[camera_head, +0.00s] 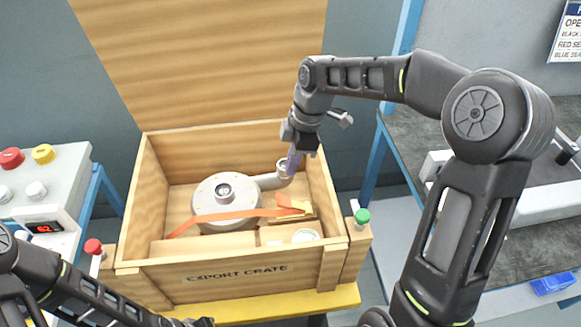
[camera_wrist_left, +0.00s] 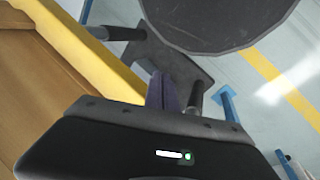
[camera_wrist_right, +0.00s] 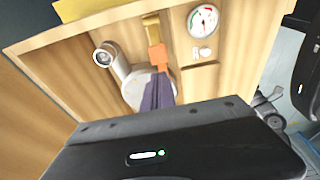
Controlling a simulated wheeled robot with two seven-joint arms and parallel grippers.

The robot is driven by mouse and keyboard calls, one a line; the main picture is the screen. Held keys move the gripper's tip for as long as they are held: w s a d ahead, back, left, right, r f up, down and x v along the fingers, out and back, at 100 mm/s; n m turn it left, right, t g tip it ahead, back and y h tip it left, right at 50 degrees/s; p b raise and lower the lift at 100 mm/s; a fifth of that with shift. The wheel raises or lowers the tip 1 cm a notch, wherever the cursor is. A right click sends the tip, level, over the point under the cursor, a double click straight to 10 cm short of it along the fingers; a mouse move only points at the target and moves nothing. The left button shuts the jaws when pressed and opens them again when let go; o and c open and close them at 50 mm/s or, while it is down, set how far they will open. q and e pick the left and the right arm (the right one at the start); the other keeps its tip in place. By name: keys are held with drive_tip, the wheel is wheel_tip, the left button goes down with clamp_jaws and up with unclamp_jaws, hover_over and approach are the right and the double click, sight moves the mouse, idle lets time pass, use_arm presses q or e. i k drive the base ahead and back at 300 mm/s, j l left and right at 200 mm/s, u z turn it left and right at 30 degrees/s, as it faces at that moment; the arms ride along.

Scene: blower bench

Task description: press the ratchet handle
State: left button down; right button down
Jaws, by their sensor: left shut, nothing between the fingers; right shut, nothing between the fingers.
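The ratchet (camera_head: 296,208), a yellow-orange piece on the orange strap (camera_head: 225,215), sits at the right inside the export crate (camera_head: 225,283). The strap runs over the pale round blower (camera_head: 222,190). My right gripper (camera_head: 293,165) is shut and empty, pointing down above the crate's right part, by the blower's outlet pipe. In the right wrist view its purple fingers (camera_wrist_right: 157,92) overlap the orange strap below the ratchet (camera_wrist_right: 152,30); I cannot tell whether they touch. My left gripper's fingers (camera_wrist_left: 160,90) are shut and empty, outside the crate by its yellow support.
The crate's wooden lid (camera_head: 205,55) stands open behind. A gauge (camera_wrist_right: 203,20) lies in the crate's front compartment. A button panel (camera_head: 40,195) is at left. A red-topped post (camera_head: 93,246) and a green-topped post (camera_head: 361,216) flank the crate. A grey bench is at right.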

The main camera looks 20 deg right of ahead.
sight(294, 204)
drive_tip(key=k, duration=1)
